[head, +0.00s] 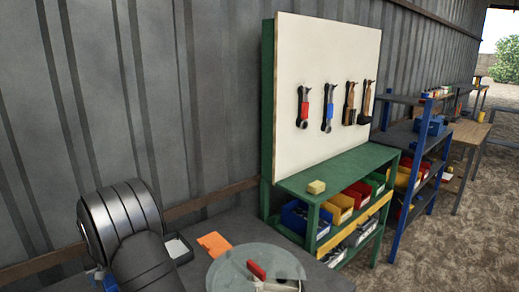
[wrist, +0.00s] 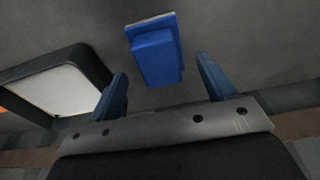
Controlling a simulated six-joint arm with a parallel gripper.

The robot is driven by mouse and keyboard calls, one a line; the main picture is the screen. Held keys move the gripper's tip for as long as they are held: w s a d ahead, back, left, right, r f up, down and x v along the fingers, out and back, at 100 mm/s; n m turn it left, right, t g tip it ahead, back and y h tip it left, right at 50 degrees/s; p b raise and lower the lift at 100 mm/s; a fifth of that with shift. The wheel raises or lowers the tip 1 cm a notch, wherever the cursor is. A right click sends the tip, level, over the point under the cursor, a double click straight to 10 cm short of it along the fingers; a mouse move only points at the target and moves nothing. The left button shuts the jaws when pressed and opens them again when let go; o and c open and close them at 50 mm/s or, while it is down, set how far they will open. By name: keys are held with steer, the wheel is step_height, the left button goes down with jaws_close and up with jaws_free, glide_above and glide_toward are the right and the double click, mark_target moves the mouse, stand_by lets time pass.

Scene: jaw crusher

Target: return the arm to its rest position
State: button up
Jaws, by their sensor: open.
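My gripper (wrist: 162,66) shows in the wrist view with its two blue fingers spread apart. A blue block-like thing (wrist: 153,60) with a thin pale edge appears beyond and between the fingertips, on or above a dark grey surface; the fingers do not touch it. In the head view my dark, rounded arm is at the lower left and hides part of the bench. A small blue patch shows at the bottom edge beside it; I cannot tell whether it is a finger or the block.
A dark tray with a pale inside (wrist: 50,88) lies left of the fingers. In the head view, an orange piece (head: 214,243) and a round grey disc (head: 225,270) with a red-handled tool (head: 257,271) are on the bench. A green shelf (head: 345,170) with bins stands behind, under a white tool board (head: 325,60).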

stand_by(0.4)
step_height(320, 180, down, 3)
steer(key=shift+r, duration=0.1)
step_height(320, 180, up, 11)
steer(key=s+d, duration=0.1)
steer(key=f, duration=0.8)
steer(key=w+a+f, duration=0.1)
steer(key=f, duration=0.3)
steer(key=shift+f, duration=0.1)
steer(key=r, duration=0.5)
steer(key=shift+w+d+r, duration=0.15)
steer(key=shift+w+d, duration=0.05)
steer(key=shift+d, duration=0.15)
steer(key=w+d+r, duration=0.3)
steer(key=d+r, duration=0.4)
steer(key=d, duration=0.4)
steer(key=s+d+f+m+h, duration=0.1)
steer(key=s+f+m+h, duration=0.1)
steer(key=s+m, duration=1)
steer(key=m, duration=0.7)
steer(key=shift+s+d+f+h, duration=0.3)
steer(key=shift+d+f, duration=0.05)
steer(key=shift+f, duration=0.05)
